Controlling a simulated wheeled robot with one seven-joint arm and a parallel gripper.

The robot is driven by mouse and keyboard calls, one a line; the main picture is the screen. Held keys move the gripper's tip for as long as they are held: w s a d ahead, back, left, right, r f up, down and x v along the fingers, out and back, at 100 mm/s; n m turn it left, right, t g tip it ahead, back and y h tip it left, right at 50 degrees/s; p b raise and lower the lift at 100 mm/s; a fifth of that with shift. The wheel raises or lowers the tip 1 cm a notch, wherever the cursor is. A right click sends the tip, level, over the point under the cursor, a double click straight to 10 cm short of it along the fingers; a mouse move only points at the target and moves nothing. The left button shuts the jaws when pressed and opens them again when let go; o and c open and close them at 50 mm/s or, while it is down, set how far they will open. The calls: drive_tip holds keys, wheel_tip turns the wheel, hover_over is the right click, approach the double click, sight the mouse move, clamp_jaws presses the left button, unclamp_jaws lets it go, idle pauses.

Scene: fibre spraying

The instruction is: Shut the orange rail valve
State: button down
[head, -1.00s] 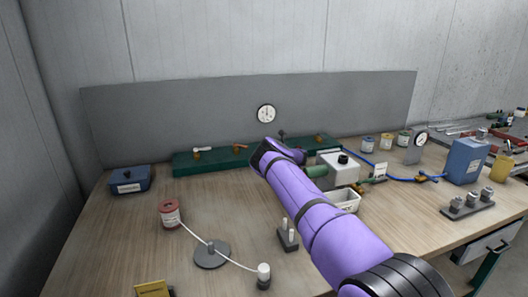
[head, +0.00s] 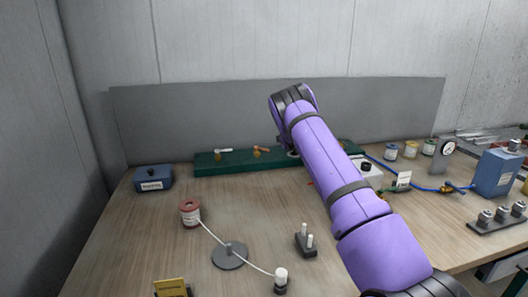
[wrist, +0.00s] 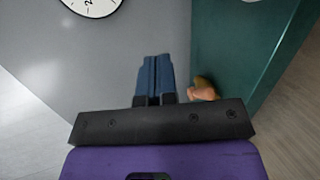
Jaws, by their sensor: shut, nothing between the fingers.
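The orange rail valve, with an orange handle (head: 262,150), is on the dark green rail (head: 225,169) at the back of the bench. The handle lies roughly along the rail in the head view. In the wrist view the rounded end of the orange handle (wrist: 205,94) and a bit of brass show right of the fingers, beside the green rail face (wrist: 225,50). My gripper (wrist: 155,62) has its blue fingers together and empty. The fingers appear apart from the handle; the depth between them is unclear. In the head view my arm hides the gripper.
A white-handled valve (head: 223,150) is on the rail to the left. A round gauge (wrist: 92,4) on the grey panel (head: 180,120) is near the fingers. A blue box (head: 153,178), spool (head: 190,212) and grey disc (head: 229,256) stand on the bench.

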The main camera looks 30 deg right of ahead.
sight(262, 149)
drive_tip(key=s+a+r+m+g+y, duration=0.1)
drive_tip(key=s+a+m+g+y, duration=0.15)
drive_tip(key=a+m, duration=0.4)
drive_tip(key=s+a+r+m+g+y, duration=0.1)
drive_tip(key=s+a+m+g, duration=0.2)
drive_tip(key=a, duration=0.6)
drive_tip(key=shift+g+h, duration=0.25)
drive_tip(key=shift+g, duration=0.1)
drive_tip(key=x, duration=0.4)
drive_tip(key=d+r+x, duration=0.1)
drive_tip(key=x, duration=0.3)
drive_tip(key=w+d+x, duration=0.1)
drive_tip(key=x, duration=0.2)
drive_tip(key=shift+w+d+f, duration=0.1)
drive_tip(key=shift+w+d, duration=0.05)
drive_tip(key=shift+w, duration=0.2)
drive_tip(key=shift+w+d, duration=0.35)
drive_tip(key=shift+d, duration=0.15)
